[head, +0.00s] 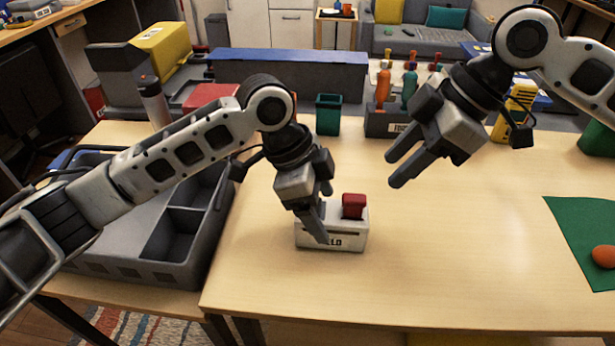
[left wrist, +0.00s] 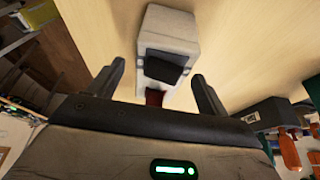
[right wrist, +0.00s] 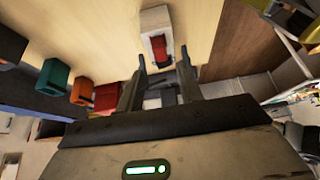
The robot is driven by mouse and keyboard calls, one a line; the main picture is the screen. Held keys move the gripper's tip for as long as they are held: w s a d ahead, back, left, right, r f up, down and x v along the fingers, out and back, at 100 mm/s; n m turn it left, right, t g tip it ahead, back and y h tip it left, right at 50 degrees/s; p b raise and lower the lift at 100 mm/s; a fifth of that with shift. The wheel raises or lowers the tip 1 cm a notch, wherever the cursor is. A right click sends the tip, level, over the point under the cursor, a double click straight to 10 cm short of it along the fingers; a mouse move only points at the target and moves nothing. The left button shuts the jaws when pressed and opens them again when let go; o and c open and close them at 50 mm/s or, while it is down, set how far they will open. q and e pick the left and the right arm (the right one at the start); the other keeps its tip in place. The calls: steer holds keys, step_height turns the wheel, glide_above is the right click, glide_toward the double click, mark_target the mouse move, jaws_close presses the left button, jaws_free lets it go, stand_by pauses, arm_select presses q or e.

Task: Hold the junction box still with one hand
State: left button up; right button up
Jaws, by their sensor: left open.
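The white junction box (head: 345,240), with dark lettering on its front, stands upright on the table, and a red block (head: 353,206) sits at its right end. My left gripper (head: 322,215) is open, pointing down over the left part of the box, and partly hides it. In the left wrist view the box (left wrist: 172,30) lies ahead between the open fingers, its dark opening facing me; I cannot tell whether a finger touches it. My right gripper (head: 396,170) is open and empty, up and to the right of the box. The box also shows in the right wrist view (right wrist: 155,18).
A grey divided tray (head: 130,262) stands at the left edge. A green bin (head: 328,115) and a rack (head: 388,123) of coloured-handled tools stand at the back. A green mat (head: 575,225) with an orange object (head: 603,256) lies right. The table's front right is clear.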

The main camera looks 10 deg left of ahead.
mark_target(364, 199)
arm_select(q)
steer(key=shift+x, duration=1.75)
steer(key=c, duration=1.2)
arm_select(e)
steer(key=shift+o, duration=1.2)
steer(key=shift+h, duration=0.7)
steer(key=x, duration=0.9)
steer(key=shift+a+f, duration=0.1)
steer(key=shift+a, duration=0.4)
